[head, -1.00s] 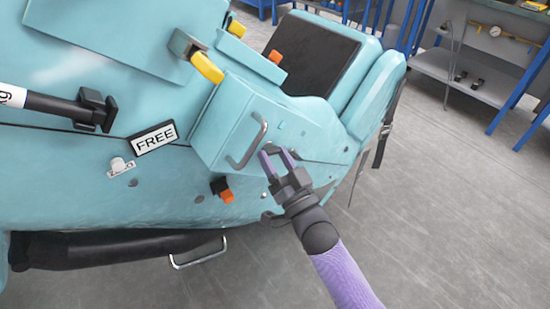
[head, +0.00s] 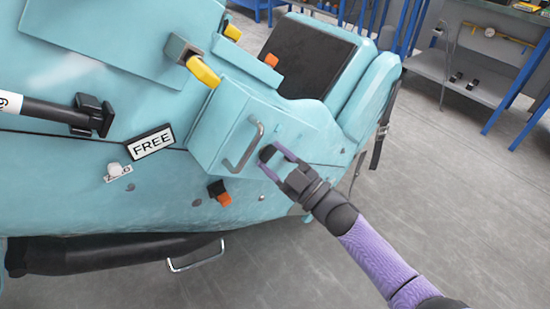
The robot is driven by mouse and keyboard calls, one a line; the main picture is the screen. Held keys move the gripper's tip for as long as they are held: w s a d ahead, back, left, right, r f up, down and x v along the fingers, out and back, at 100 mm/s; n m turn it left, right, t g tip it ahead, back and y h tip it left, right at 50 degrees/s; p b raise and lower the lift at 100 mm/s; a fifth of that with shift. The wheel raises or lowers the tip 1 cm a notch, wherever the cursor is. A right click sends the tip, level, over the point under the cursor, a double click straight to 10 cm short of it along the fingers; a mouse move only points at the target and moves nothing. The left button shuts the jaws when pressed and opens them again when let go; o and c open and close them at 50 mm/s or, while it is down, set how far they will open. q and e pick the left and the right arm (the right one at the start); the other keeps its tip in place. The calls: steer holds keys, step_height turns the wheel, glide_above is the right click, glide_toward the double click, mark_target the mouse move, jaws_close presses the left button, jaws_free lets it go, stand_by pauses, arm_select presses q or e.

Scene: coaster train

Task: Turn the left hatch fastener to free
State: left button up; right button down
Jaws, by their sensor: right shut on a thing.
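A dark round fastener (head: 267,153) sits on the face of the turquoise hatch box (head: 222,125), just right of its metal bar handle (head: 243,148). My right gripper (head: 270,158) has its two purple fingers at the fastener, one on each side, and is shut on it. The fingers hide part of the fastener, and I cannot tell its turn position. A FREE sign (head: 151,142) is on the turquoise car body to the left. My left gripper is not in view.
Yellow levers (head: 203,71) stand out from the body above the box. An orange-and-black piece (head: 220,193) is below it. A dark seat (head: 308,55) is behind the box. Grey floor at the right is clear up to a workbench (head: 470,70).

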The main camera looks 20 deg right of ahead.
steer(key=shift+n+g+y, duration=0.3)
steer(key=shift+n+g, duration=0.2)
steer(key=shift+n, duration=0.6)
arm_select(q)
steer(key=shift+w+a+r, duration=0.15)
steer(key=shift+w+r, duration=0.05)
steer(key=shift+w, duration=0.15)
arm_select(e)
steer(key=shift+n, duration=0.4)
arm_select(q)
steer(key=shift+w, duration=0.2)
arm_select(e)
steer(key=shift+n, duration=0.3)
steer(key=c, duration=0.5)
jaws_free()
steer(key=o, duration=0.4)
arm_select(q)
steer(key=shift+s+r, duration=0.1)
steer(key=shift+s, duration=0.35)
arm_select(e)
steer(key=shift+d, duration=0.1)
